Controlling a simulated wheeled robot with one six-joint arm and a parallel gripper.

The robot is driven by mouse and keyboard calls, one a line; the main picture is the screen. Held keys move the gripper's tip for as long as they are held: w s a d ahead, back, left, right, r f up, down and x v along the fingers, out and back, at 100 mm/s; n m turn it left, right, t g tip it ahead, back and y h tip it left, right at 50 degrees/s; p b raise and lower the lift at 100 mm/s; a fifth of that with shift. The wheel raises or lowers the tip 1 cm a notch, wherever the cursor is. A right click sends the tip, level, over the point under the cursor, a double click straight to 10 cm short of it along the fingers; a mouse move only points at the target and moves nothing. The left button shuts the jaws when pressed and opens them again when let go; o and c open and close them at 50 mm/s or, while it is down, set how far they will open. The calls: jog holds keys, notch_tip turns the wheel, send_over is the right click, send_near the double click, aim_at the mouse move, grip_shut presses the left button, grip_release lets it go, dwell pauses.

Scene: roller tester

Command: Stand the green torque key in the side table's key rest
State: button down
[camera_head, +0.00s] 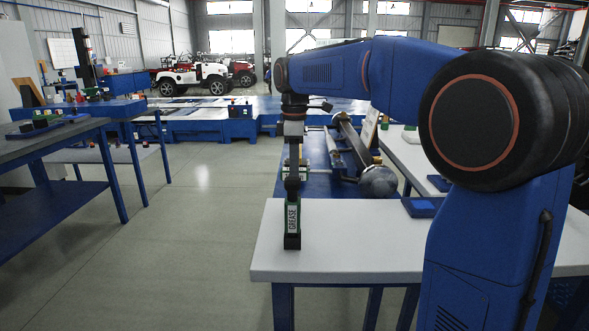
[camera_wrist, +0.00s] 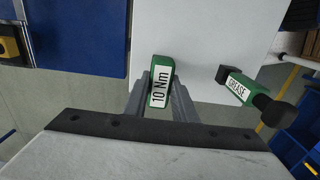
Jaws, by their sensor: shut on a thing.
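The green torque key (camera_wrist: 162,82), labelled "10 Nm", is between the fingers of my gripper (camera_wrist: 162,88) in the wrist view. My gripper is shut on it. A green tool labelled "GREASE" (camera_head: 292,218), with black ends, stands upright on that table, nearer the head camera. It also shows in the wrist view (camera_wrist: 239,88), to the right of the key and apart from it. I cannot identify the key rest.
A small blue block or holder (camera_head: 420,208) is on the white table, to the right. A blue bench (camera_head: 325,180) with a metal shaft lies behind the table. A grey-topped workbench (camera_head: 50,140) stands at the left. Floor between is clear.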

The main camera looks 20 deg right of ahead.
jog(key=shift+f, duration=0.65)
jog(key=c, duration=1.4)
grip_release()
